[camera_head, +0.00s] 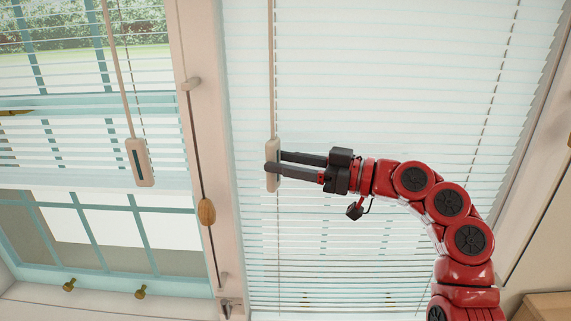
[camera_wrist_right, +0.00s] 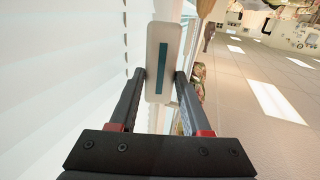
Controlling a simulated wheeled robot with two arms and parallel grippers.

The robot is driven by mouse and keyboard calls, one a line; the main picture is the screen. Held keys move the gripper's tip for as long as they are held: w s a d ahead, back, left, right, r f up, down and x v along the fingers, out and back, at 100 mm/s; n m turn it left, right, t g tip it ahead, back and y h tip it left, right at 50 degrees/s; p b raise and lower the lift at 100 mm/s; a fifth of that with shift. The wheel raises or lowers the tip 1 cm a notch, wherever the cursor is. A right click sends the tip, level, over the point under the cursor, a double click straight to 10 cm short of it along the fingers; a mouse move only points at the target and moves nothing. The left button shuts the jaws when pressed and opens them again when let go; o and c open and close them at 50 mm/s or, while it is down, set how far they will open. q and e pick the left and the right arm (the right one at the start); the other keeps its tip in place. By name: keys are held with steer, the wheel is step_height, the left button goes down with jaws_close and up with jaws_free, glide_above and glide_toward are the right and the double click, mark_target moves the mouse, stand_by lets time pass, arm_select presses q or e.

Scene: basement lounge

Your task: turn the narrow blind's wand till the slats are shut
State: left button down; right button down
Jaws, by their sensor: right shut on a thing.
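The right blind (camera_head: 370,110) hangs over a window with its slats tilted nearly flat together. Thin gaps and teal bars show faintly through its lower part. Its beige wand (camera_head: 271,80) hangs along the left side and ends in a flat handle (camera_head: 273,150). My right gripper (camera_head: 273,164) comes from the right and is shut on this handle. In the wrist view the handle (camera_wrist_right: 163,35) has a dark teal stripe and sits between the two fingertips (camera_wrist_right: 161,76). Which blind is the narrow one is unclear, as the left one is cut off. My left gripper is not in view.
The left blind (camera_head: 70,130) has open slats and is partly raised, with its own wand handle (camera_head: 139,163). A cord with a wooden toggle (camera_head: 207,211) hangs by the post (camera_head: 200,130) between the windows. Wooden furniture (camera_head: 546,305) stands at the lower right.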

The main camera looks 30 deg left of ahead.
stand_by(0.3)
steer(key=shift+c, duration=1.8)
jaws_free()
steer(key=shift+s+m+t, duration=0.1)
steer(key=shift+m+t, duration=0.3)
steer(key=shift+t, duration=0.2)
